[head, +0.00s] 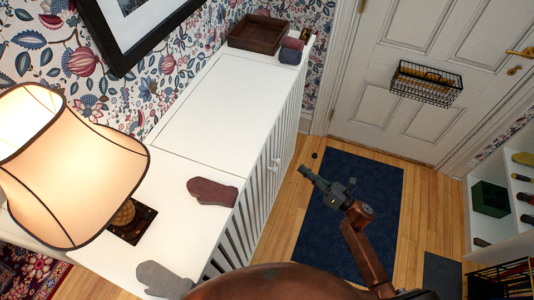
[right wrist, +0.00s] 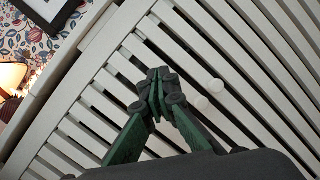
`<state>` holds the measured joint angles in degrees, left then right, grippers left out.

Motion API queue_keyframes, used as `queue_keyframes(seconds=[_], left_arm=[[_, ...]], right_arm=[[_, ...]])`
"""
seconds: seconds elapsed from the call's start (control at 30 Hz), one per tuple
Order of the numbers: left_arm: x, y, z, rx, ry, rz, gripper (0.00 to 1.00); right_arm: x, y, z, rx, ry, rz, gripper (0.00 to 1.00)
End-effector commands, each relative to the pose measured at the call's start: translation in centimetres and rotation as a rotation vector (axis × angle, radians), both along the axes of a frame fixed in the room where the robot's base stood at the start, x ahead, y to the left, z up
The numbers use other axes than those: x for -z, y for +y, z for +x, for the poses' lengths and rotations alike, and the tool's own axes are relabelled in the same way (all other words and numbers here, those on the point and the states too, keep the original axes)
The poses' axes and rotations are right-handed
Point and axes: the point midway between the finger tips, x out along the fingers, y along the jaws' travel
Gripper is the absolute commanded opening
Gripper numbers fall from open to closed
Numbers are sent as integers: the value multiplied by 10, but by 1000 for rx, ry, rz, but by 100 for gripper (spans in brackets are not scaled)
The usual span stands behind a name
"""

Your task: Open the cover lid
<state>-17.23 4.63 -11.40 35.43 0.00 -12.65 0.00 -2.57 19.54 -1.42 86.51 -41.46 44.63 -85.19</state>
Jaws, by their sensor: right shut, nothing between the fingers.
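A long white slatted cover stands against the wall. A flat white lid panel (head: 222,112) forms the far part of its top, with a thin seam at its near edge, and it lies flat and closed. Small round knobs (head: 275,164) sit on the slatted front (right wrist: 110,95); two knobs (right wrist: 215,86) also show in the right wrist view. My right gripper (head: 306,173) is shut and empty, in front of the slats and beside the knobs. I cannot tell whether its tips (right wrist: 158,90) touch the slats. My left gripper is not in view.
A brown tray (head: 258,35) and dark rolled items (head: 291,50) stand at the far end of the top. A lamp (head: 72,165), a red mitt (head: 212,192) and a grey mitt (head: 163,279) are nearer.

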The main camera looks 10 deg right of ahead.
Motion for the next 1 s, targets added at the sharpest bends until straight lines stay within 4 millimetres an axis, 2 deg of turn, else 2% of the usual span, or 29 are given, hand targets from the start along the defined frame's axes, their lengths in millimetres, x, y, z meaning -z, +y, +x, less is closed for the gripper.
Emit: queue_keyframes(seconds=[0.03,0.1,0.23,0.33,0.47,0.9,1.0], left_arm=[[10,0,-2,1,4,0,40],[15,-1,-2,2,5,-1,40],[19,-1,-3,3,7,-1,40],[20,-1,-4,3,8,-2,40],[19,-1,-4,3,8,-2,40],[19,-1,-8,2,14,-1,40],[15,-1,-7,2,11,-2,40]], right_arm=[[-19,15,-5,-51,-118,-91,0],[-45,33,-15,-105,-266,-200,0],[-71,53,-30,-165,-436,-320,0],[-79,61,-33,-180,-486,-353,0],[-84,72,-27,-182,-495,-358,0],[-105,141,21,-179,-490,-352,0],[-124,139,19,-180,-492,-357,0]])
